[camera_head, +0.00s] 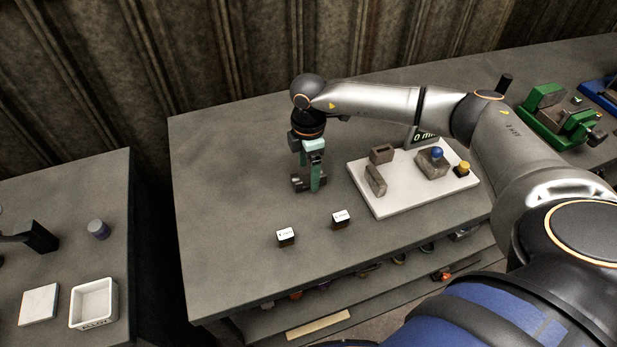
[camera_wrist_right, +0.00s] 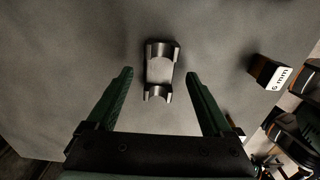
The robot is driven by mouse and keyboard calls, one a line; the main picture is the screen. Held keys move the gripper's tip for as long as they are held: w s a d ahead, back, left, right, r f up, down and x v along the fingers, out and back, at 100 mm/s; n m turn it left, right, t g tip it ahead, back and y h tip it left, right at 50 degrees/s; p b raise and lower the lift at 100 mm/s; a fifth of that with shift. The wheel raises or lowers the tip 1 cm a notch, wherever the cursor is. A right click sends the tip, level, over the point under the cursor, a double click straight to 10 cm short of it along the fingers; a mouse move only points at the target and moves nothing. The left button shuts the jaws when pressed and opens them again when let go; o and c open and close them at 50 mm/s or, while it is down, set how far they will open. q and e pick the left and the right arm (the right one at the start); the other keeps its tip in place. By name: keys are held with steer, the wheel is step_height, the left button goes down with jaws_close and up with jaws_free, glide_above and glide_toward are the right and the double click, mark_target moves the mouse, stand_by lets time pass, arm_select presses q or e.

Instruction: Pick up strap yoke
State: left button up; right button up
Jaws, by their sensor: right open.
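The strap yoke (camera_wrist_right: 161,69) is a small grey metal piece with two curved, saddle-like ends, lying on the grey bench top. In the head view the yoke (camera_head: 299,184) is partly hidden by my gripper. My right gripper (camera_head: 309,178) points down over it, with green fingers. In the right wrist view the open gripper (camera_wrist_right: 159,76) has one finger on each side of the yoke, with a visible gap on both sides. Nothing is held. My left gripper is not in view.
Two dark blocks with white labels (camera_head: 285,237) (camera_head: 340,219) stand in front of the yoke. A white board (camera_head: 392,205) with grey blocks and blue and yellow knobs lies to the right. A green vise (camera_head: 556,117) stands farther right. The bench left of the yoke is clear.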

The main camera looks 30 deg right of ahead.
step_height(320, 180, down, 2)
steer(key=shift+f, duration=0.1)
jaws_close()
stand_by(0.7)
